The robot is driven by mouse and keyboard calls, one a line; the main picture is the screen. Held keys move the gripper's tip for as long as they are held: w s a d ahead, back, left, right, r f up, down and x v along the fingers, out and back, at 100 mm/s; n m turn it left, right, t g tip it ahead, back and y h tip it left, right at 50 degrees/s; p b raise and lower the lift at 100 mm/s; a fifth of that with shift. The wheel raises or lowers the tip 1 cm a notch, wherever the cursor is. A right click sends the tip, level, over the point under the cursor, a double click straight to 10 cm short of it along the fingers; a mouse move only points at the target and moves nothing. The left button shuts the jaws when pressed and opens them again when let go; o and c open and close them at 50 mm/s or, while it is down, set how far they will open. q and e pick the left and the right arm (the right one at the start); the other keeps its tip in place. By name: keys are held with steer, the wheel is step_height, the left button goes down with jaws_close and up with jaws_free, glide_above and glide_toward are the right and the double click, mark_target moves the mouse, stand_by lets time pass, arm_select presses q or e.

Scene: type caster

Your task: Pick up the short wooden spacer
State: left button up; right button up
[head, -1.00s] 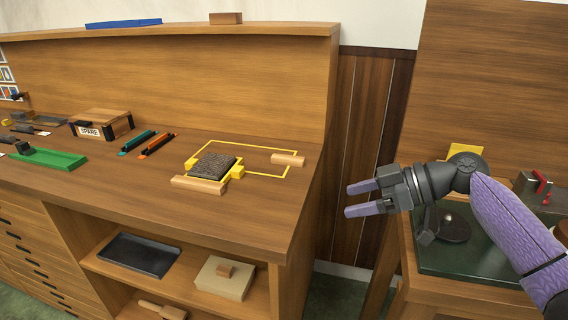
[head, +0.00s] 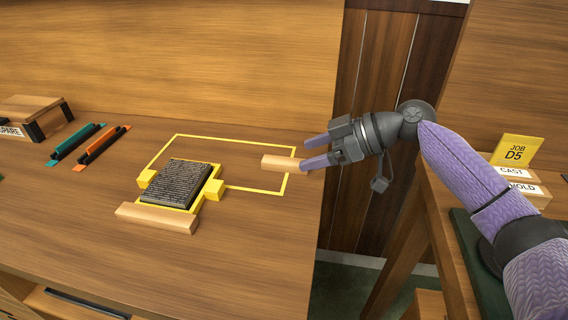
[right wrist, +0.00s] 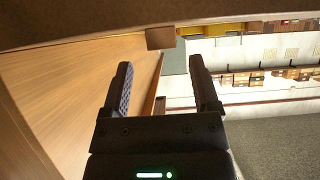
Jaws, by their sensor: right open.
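The short wooden spacer (head: 283,163) is a light wood block lying on the bench top, across the right side of a yellow outline. My right gripper (head: 304,153) is open, its two purple fingers pointing left at the spacer's right end. In the head view the lower fingertip appears at or very close to that end; I cannot tell whether it touches. In the right wrist view, a small brown block (right wrist: 160,38), apparently the spacer, shows beyond the gap between the open fingers (right wrist: 163,80). Nothing is between the fingers. My left gripper is out of view.
A longer wooden bar (head: 157,217) lies before a dark textured block (head: 180,184) with yellow corner pieces. Teal (head: 77,143) and orange (head: 102,146) tools and a SPARE box (head: 30,112) are further left. The bench's right edge drops to a gap before another table.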

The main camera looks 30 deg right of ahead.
mark_target(290, 161)
steer(key=x, duration=0.3)
steer(key=shift+s+a+f+b, duration=0.1)
steer(key=shift+a+f+b, duration=0.2)
steer(key=shift+b, duration=0.1)
steer(key=shift+w+a, duration=0.2)
steer(key=shift+c, duration=1)
jaws_close()
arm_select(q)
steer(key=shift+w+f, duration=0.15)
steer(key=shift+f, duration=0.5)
